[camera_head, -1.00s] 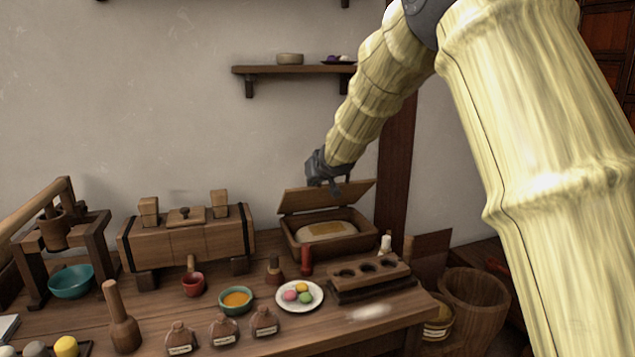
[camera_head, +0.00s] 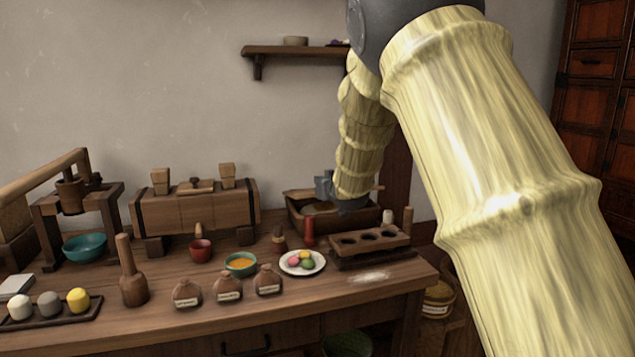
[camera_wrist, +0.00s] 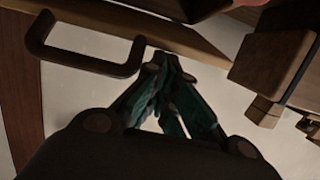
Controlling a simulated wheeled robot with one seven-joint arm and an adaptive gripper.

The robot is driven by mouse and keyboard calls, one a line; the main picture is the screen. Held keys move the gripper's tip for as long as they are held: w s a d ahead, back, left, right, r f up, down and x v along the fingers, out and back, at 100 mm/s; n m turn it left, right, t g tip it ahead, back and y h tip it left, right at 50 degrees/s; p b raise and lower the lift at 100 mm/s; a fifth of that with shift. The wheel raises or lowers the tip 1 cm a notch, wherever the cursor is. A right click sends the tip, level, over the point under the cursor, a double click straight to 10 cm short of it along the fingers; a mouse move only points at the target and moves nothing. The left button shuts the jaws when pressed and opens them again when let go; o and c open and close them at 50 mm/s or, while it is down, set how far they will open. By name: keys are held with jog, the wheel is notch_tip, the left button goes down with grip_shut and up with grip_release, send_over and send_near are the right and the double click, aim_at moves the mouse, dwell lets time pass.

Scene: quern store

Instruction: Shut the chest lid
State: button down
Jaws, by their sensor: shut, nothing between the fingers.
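The wooden chest (camera_head: 297,219) stands at the back right of the bench, against the wall. My gripper (camera_head: 340,206) and forearm are over it and cover much of it. Part of the inside shows to the left of my gripper, so the chest is not fully covered. A thin wooden edge, perhaps the lid (camera_head: 376,188), shows right of my forearm; its angle is hard to tell. In the wrist view my gripper (camera_wrist: 165,72) is shut and empty, its fingertips close to a wooden edge. Whether they touch it I cannot tell.
A dark U-shaped handle (camera_wrist: 85,62) is left of my fingers in the wrist view. A block with round holes (camera_head: 368,245), a red bottle (camera_head: 309,233) and a plate of coloured balls (camera_head: 302,263) stand before the chest. A shelf (camera_head: 295,51) is on the wall above.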

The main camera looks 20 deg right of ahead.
jog(key=shift+s+d+f, duration=0.1)
jog(key=shift+s+f, duration=0.15)
jog(key=shift+f, duration=0.6)
jog(key=shift+s+d+f, duration=0.1)
jog(key=shift+s+f, duration=0.2)
jog(key=shift+f, duration=0.55)
jog(key=shift+s+d+f, duration=0.1)
jog(key=shift+s+f, duration=0.15)
jog(key=shift+f, duration=0.6)
jog(key=shift+a+r, duration=0.1)
